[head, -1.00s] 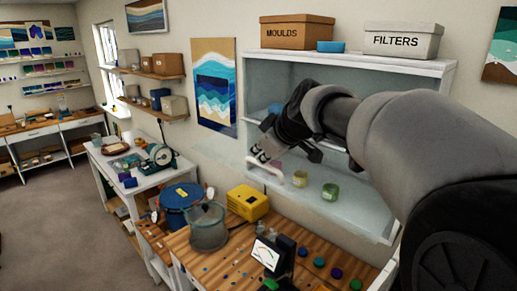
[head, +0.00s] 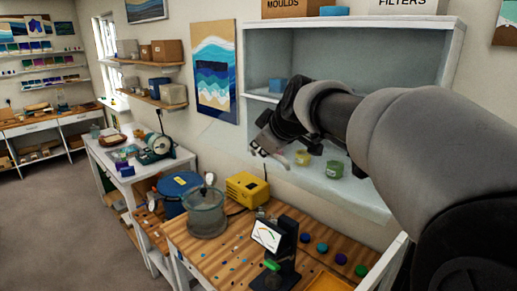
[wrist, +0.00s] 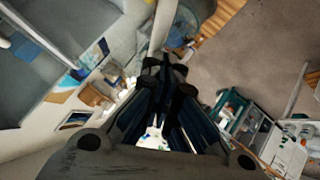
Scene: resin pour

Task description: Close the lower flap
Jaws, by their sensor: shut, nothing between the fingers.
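The open white wall cabinet (head: 455,75) stands at the right in the head view. A yellow jar (head: 302,158) and a green jar (head: 334,169) stand in the lower compartment. My gripper (head: 268,151) is at the left side of the lower compartment, in front of the jars as seen here, and holds nothing. In the wrist view my gripper's fingers (wrist: 163,75) are together. I cannot tell whether they touch the cabinet or flap.
Below the cabinet is a wooden workbench (head: 222,248) with a glass vessel (head: 205,215), a yellow box (head: 246,189) and a gauge on a stand (head: 268,235). Boxes sit on top of the cabinet. The floor (head: 60,230) at the left is clear.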

